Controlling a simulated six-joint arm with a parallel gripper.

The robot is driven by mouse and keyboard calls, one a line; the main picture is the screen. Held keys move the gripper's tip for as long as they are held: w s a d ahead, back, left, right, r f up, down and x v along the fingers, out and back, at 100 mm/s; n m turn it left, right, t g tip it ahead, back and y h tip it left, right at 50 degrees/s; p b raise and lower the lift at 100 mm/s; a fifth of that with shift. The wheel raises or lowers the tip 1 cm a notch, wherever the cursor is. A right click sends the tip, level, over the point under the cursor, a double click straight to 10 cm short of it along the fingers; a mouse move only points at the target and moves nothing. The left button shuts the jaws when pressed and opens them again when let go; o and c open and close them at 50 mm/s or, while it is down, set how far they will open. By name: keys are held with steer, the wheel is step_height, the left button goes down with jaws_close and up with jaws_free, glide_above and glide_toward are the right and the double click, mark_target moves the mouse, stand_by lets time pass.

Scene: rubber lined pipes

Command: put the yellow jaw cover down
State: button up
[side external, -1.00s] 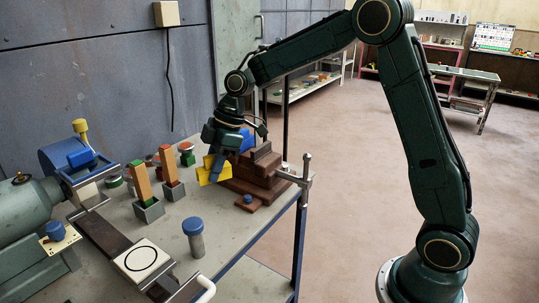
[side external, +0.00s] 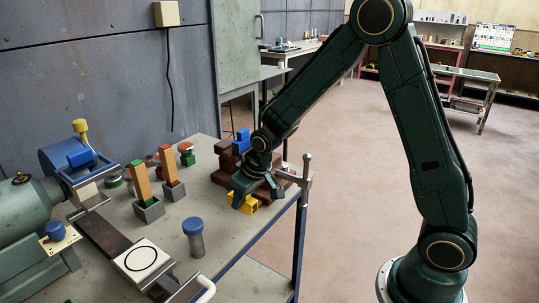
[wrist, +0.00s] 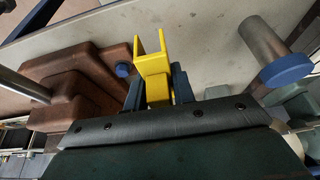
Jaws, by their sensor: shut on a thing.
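The yellow jaw cover (side external: 243,203) is low over the front edge of the bench, beside the brown stepped block. It also shows in the wrist view (wrist: 152,62) as a U-shaped channel with its open end pointing away from me. My gripper (wrist: 157,90) is shut on it, with a dark blue finger on each side. I cannot tell whether the cover touches the bench top (side external: 212,232).
A blue-capped grey cylinder (side external: 195,240) stands nearby. A clamp (side external: 305,178) grips the bench edge. Bare bench lies between cylinder and cover.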

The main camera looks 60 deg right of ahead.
steer(key=r+m, duration=0.1)
steer(key=r, duration=0.1)
steer(key=w+r+m, duration=0.1)
steer(key=r, duration=0.2)
steer(key=w+r+m+h, duration=0.1)
steer(key=r, duration=0.1)
steer(key=shift+r, duration=0.35)
steer(key=shift+w+r, duration=0.1)
steer(key=shift+r, duration=0.35)
steer(key=shift+a, duration=0.1)
steer(key=shift+w+a+n+y, duration=0.35)
steer(key=shift+a+n, duration=0.25)
steer(key=shift+n, duration=0.3)
steer(key=a+n, duration=0.1)
steer(key=n, duration=0.1)
step_height(320, 180, up, 6)
steer(key=n+g+y, duration=0.4)
steer(key=n+y, duration=0.1)
steer(key=n, duration=1.2)
glide_above(230, 196)
steer(key=a, duration=0.2)
steer(key=shift+w+d+f, duration=0.1)
steer(key=shift+w+f, duration=0.1)
